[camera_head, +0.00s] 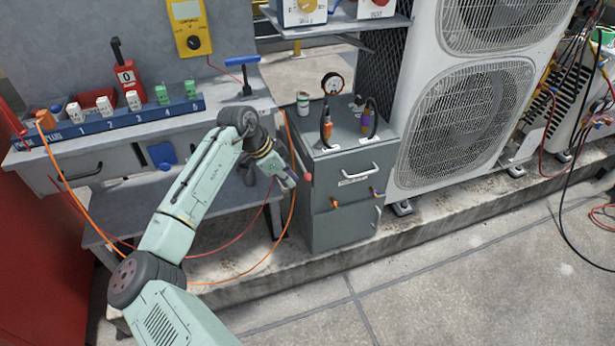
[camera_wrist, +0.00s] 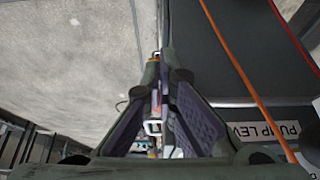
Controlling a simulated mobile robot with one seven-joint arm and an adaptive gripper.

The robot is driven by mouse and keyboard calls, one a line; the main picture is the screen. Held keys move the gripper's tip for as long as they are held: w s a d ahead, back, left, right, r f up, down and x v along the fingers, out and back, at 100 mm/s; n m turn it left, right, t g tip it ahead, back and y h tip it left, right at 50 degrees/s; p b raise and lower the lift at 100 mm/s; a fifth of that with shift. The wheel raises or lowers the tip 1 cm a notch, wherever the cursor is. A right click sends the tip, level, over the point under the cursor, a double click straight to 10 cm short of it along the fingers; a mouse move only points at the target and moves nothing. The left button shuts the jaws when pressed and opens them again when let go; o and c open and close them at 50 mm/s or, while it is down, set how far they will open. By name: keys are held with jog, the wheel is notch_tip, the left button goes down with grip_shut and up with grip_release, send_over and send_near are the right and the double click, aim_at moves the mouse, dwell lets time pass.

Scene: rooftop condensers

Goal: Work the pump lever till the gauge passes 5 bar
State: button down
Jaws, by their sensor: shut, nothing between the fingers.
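A round dial gauge (camera_head: 332,84) with a dark rim stands on top of the grey cabinet (camera_head: 325,215); its reading is too small to tell. A thin rod with a red knob (camera_head: 307,177), possibly the pump lever, hangs at the cabinet's left front edge. In the wrist view a white label (camera_wrist: 262,130) reads "PUMP LEV", its end cut off. My gripper (camera_head: 291,182) is beside the cabinet's left side, just left of the red knob and apparently apart from it. In the wrist view my gripper (camera_wrist: 157,58) has its fingers together, with nothing held.
An orange cable (camera_head: 62,170) loops from the workbench (camera_head: 75,165) under my arm; orange and red lines also cross the wrist view. A blue-handled lever (camera_head: 243,62) stands on the bench. A condenser unit (camera_head: 405,150) is right of the cabinet.

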jog(key=v, duration=1)
jog(key=shift+r, duration=0.35)
jog(key=shift+a, duration=0.1)
